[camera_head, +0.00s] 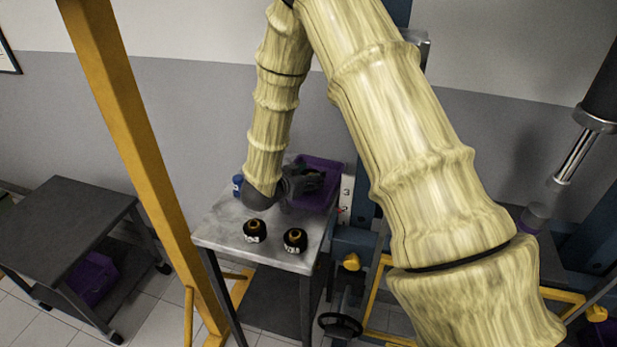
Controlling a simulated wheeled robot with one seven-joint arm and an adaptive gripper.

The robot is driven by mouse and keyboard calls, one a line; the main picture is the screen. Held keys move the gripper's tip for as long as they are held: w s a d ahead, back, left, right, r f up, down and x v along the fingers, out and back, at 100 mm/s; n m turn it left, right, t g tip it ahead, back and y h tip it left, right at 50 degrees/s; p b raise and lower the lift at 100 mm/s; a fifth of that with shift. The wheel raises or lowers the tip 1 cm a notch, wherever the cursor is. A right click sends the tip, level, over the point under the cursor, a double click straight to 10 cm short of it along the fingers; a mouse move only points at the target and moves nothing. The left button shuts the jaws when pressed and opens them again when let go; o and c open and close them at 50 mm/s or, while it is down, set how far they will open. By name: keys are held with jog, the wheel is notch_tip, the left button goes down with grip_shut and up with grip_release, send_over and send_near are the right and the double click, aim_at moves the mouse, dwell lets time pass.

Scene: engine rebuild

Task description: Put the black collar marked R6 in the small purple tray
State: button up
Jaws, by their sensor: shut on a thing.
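My gripper (305,181) is over the small purple tray (334,165) at the back right of the metal table. It is shut on a dark thing, mostly hidden by the fingers; I cannot read a mark on it. Two black collars with brass-coloured centres stand on the front of the table, a left one (255,231) and a right one (295,240). Each has a white mark too small to read surely, so I cannot tell which collar is R6. The gripper is behind and above both, apart from them.
A blue item (238,186) stands at the table's back left. A yellow post (135,140) rises just left of the table (222,228). A dark cart (68,215) at far left holds a purple bin (93,277) below. A blue and yellow machine frame is at right.

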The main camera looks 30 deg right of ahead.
jog(key=shift+f, duration=0.35)
jog(key=shift+f, duration=0.1)
jog(key=o, duration=1.4)
jog(key=shift+s, duration=0.1)
jog(key=shift+a, duration=0.1)
jog(key=b+v, duration=0.2)
jog(key=v, duration=1)
jog(key=shift+b, duration=0.35)
